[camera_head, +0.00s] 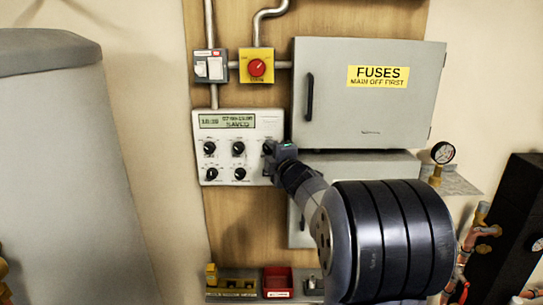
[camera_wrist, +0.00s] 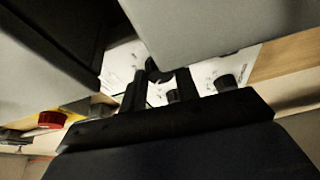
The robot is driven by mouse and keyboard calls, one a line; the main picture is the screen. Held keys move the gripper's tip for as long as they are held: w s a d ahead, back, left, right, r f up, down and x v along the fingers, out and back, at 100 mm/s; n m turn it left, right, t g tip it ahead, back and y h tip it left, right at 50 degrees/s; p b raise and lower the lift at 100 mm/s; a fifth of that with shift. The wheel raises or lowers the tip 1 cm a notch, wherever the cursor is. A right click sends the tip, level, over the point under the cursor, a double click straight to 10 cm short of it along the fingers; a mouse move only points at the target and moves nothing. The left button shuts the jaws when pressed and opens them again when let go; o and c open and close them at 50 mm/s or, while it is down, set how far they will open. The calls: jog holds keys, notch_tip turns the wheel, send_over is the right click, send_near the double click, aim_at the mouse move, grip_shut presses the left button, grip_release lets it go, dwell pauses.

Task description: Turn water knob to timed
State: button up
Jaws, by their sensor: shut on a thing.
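A white control panel (camera_head: 225,161) with a small green display and several black knobs is on the wooden board in the head view. The display's lower line appears to read SAVED. My gripper (camera_head: 271,150) reaches in from the right and is shut on the upper right knob (camera_head: 267,146), at the panel's right side. My fingers mostly hide this knob, so its pointer cannot be read. The knob labels are too small to read, so I cannot tell which is water. In the wrist view my gripper (camera_wrist: 160,78) is against the white panel, with another black knob (camera_wrist: 227,82) beside it.
A grey fuse box (camera_head: 325,65) stands out just right of and above my gripper. A red knob on a yellow plate (camera_head: 257,67) and a switch box (camera_head: 210,66) are above the panel. A red bin (camera_head: 277,281) is below. A gauge (camera_head: 443,152) is at the right.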

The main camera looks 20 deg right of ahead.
jog(key=m+b, duration=0.2)
jog(key=b, duration=0.1)
jog(key=f+m+t+b, duration=0.1)
jog(key=m+b, duration=0.1)
jog(key=b, duration=0.2)
jog(key=shift+a+f+m+t+h, duration=0.1)
jog(key=shift+m+t+h, duration=0.2)
jog(key=shift+m, duration=0.1)
jog(key=m+h+b, duration=0.1)
jog(key=m+b, duration=0.1)
jog(key=b, duration=0.2)
jog(key=shift+m+t, duration=0.4)
jog(key=shift+r+m+h+b, duration=0.2)
jog(key=shift+m+h+b, duration=0.1)
jog(key=shift+m+b, duration=0.4)
jog(key=o, duration=1)
jog(key=shift+r, duration=0.1)
jog(key=shift+c, duration=0.2)
jog(key=b+v, duration=0.2)
jog(key=v, duration=0.8)
jog(key=shift+s, duration=0.35)
jog(key=shift+a, duration=0.1)
